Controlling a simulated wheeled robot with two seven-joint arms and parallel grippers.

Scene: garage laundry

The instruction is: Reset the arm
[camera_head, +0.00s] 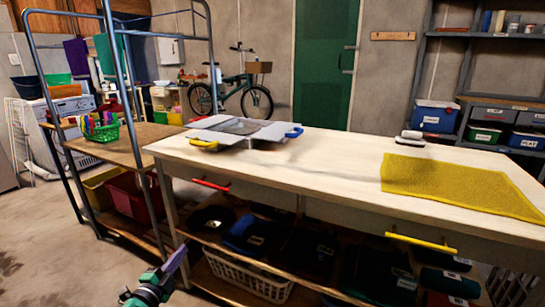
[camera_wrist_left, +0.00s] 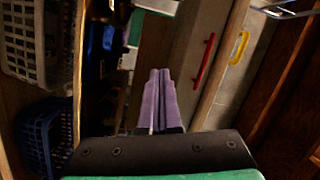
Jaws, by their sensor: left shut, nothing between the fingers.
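My left gripper (camera_head: 182,250) comes in at the bottom left of the head view. It is in front of the workbench (camera_head: 310,160), low beside its left leg and below the benchtop. Its purple fingers are together and empty. My right gripper is not in view.
A yellow mat (camera_head: 455,187) and a grey board-like item (camera_head: 240,127) lie on the bench. A metal rack (camera_head: 110,150) stands left. Bare floor (camera_head: 50,250) lies at the lower left.

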